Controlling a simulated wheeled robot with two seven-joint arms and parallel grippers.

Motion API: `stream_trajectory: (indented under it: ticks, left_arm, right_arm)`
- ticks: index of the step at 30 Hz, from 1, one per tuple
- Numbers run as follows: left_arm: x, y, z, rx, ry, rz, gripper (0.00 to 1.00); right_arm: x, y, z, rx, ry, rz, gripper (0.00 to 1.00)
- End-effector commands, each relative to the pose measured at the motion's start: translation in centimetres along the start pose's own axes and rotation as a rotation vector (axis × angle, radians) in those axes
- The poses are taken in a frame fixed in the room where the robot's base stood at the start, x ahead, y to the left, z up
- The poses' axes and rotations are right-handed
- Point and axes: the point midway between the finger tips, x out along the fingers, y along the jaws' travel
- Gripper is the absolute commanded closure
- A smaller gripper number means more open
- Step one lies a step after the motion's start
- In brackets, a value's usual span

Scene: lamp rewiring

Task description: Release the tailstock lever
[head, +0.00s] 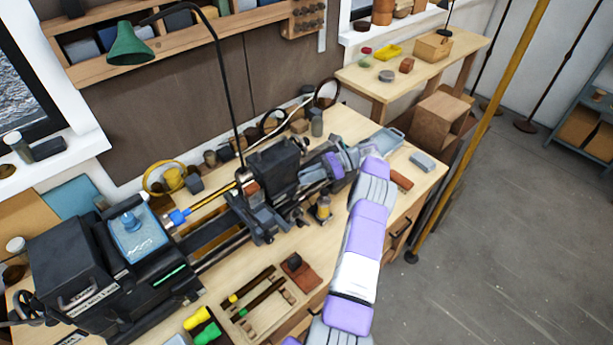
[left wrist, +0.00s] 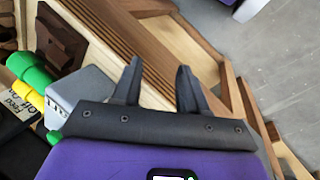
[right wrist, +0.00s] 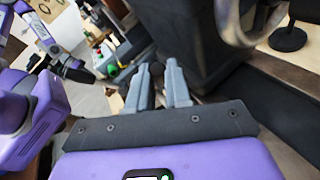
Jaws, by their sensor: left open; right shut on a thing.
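The lathe's dark tailstock (head: 275,168) stands on the bed at the middle of the bench in the head view. It is the large dark block (right wrist: 185,40) close ahead in the right wrist view. My right gripper (head: 312,173) reaches it from the right end. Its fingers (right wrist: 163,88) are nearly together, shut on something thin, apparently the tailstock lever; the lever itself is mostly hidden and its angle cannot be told. My left gripper (left wrist: 157,88) is open and empty in the left wrist view, above the bench's front edge; I cannot make it out in the head view.
A gold rod (head: 208,206) lies along the lathe axis. A metal handwheel (right wrist: 250,25) is close to my right gripper. A wooden tool tray (head: 262,305) and green and yellow handles (head: 205,330) lie in front. A black lamp stem (head: 228,90) arches above the lathe.

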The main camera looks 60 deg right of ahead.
Motion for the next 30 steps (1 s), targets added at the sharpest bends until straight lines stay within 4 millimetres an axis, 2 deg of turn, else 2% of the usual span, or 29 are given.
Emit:
stream_trajectory:
  ticks: [2,3,4,12,16,30]
  left_arm:
    - [0.0,0.0,0.0,0.0,0.0,0.0,0.57]
    - [0.0,0.0,0.0,0.0,0.0,0.0,0.57]
    - [0.0,0.0,0.0,0.0,0.0,0.0,0.57]
    - [0.0,0.0,0.0,0.0,0.0,0.0,0.57]
    - [0.1,0.0,0.0,0.0,0.0,0.0,0.57]
    - [0.5,-0.2,0.0,0.0,0.0,0.0,0.57]
  right_arm:
    - [0.0,0.0,0.0,0.001,-0.004,0.001,1.0]
    - [0.0,0.0,0.0,0.001,-0.004,0.001,0.75]
    - [0.0,0.0,0.0,0.001,-0.003,0.001,0.71]
    - [0.0,0.0,0.0,0.001,-0.001,0.001,0.71]
    - [-0.2,0.2,0.8,0.0,0.0,0.0,0.71]
    - [-2.3,2.5,8.3,-0.001,-0.001,0.0,0.71]
